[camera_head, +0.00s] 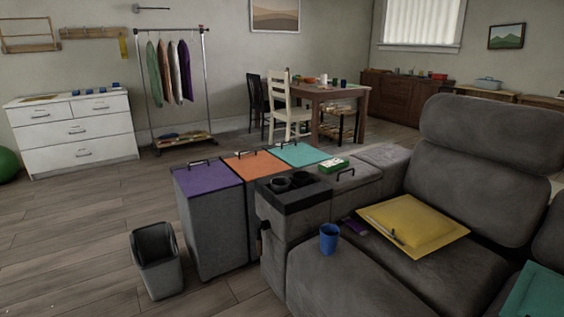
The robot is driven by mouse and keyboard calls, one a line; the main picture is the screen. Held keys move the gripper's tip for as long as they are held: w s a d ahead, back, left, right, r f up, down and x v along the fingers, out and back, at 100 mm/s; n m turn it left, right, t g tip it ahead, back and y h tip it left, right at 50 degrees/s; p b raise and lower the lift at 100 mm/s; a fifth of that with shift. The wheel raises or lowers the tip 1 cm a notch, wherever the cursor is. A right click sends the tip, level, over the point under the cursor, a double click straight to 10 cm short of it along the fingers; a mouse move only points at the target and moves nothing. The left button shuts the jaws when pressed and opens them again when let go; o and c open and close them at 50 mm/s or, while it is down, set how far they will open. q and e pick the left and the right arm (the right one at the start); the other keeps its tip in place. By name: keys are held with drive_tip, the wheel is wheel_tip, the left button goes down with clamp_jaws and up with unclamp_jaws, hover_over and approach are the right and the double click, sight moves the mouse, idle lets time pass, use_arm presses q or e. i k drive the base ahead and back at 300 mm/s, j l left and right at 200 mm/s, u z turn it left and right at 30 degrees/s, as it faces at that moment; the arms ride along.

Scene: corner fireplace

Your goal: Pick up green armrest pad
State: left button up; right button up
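No pad is clearly recognizable as the green armrest pad. A small green item with a pale top (334,165) lies on the grey console behind the black cup holder (293,192). A teal lid (300,153) with a dark handle covers the farthest of three grey bins beside the sofa. A flat teal piece (538,292) lies on the sofa seat at the lower right, partly cut off by the frame. Neither of my grippers shows in the head view.
The grey sofa (484,187) fills the right side, with a yellow cushion (414,225) and blue cup (329,238) on it. Purple (207,178) and orange (257,165) lids adjoin the teal one. A grey waste bin (157,259) stands in front.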

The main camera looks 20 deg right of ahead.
sight(330, 166)
drive_tip(key=i+j+z, duration=0.15)
drive_tip(key=i+z, duration=0.2)
drive_tip(key=z, duration=0.15)
drive_tip(key=i+j+z, duration=0.3)
drive_tip(key=z, duration=0.2)
drive_tip(key=i+j+z, duration=0.25)
drive_tip(key=j+z, duration=0.25)
drive_tip(key=i+j+z, duration=0.2)
drive_tip(key=j+z, duration=0.75)
drive_tip(key=i, duration=0.05)
